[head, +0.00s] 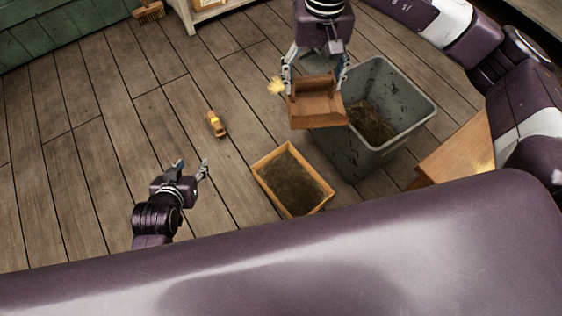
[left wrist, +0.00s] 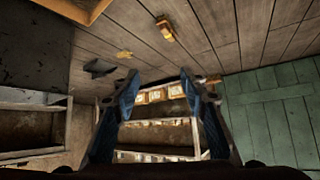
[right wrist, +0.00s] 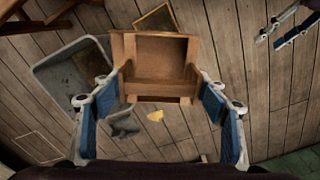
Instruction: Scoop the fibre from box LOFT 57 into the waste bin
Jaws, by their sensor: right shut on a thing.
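An open wooden box (head: 271,192) with brownish fibre inside stands on the floor; its label cannot be read. The grey waste bin (head: 350,160) stands behind it to the right, with fibre at its bottom. My right gripper (head: 316,88) is shut on a wooden scoop (head: 318,112), held above the floor by the bin's left rim. In the right wrist view the scoop (right wrist: 160,60) lies between the fingers and its visible hollow looks empty. My left gripper (head: 192,167) is open and empty, left of the box; its fingers stand apart in the left wrist view (left wrist: 160,85).
A small wooden item with a yellow part (head: 216,124) lies on the floor left of the box. A wooden surface (head: 455,150) is at the right.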

